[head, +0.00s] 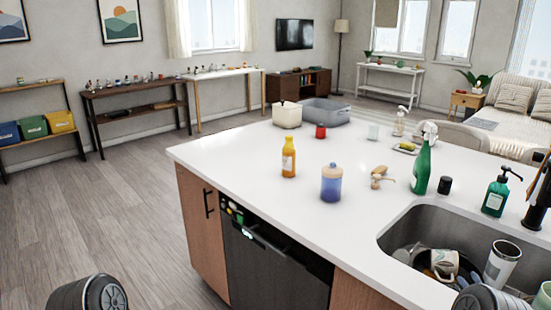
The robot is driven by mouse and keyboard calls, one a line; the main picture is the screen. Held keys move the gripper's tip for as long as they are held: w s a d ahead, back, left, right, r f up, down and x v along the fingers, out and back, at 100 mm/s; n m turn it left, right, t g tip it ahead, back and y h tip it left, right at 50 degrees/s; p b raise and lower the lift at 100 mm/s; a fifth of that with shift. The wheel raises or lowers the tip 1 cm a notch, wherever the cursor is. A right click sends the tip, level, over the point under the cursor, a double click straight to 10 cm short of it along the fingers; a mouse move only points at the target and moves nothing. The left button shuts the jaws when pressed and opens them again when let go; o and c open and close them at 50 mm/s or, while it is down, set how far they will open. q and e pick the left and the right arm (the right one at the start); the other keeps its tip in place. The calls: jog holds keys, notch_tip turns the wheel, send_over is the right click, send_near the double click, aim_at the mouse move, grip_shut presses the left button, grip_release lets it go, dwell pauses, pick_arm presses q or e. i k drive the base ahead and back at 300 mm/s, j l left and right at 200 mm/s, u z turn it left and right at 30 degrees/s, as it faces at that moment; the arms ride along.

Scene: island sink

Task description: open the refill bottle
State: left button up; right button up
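Several bottles stand upright on the white island counter (235,155); I cannot tell for certain which is the refill bottle. An orange-yellow bottle (289,160) with a narrow neck stands near the left part, its top on. Dark rounded parts of my own arms show at the bottom left and bottom right. Neither gripper is in view.
The sink (450,235) at the right holds a mug (444,262), a metal tumbler (502,262) and other dishes. A black faucet (541,195) rises beside it. A grey bin (325,111), white container (287,116) and red cup (321,131) sit at the back. The counter's front left is clear.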

aim_at(288, 150)
jog(key=i+j, duration=0.1)
jog(key=j, duration=0.25)
jog(key=i+j, duration=0.15)
jog(key=j, duration=0.15)
jog(key=i+j, duration=0.1)
jog(key=j, duration=0.25)
jog(key=i+j, duration=0.15)
jog(key=j, duration=0.15)
jog(key=i+j, duration=0.1)
jog(key=j, duration=0.25)
jog(key=z, duration=1.5)
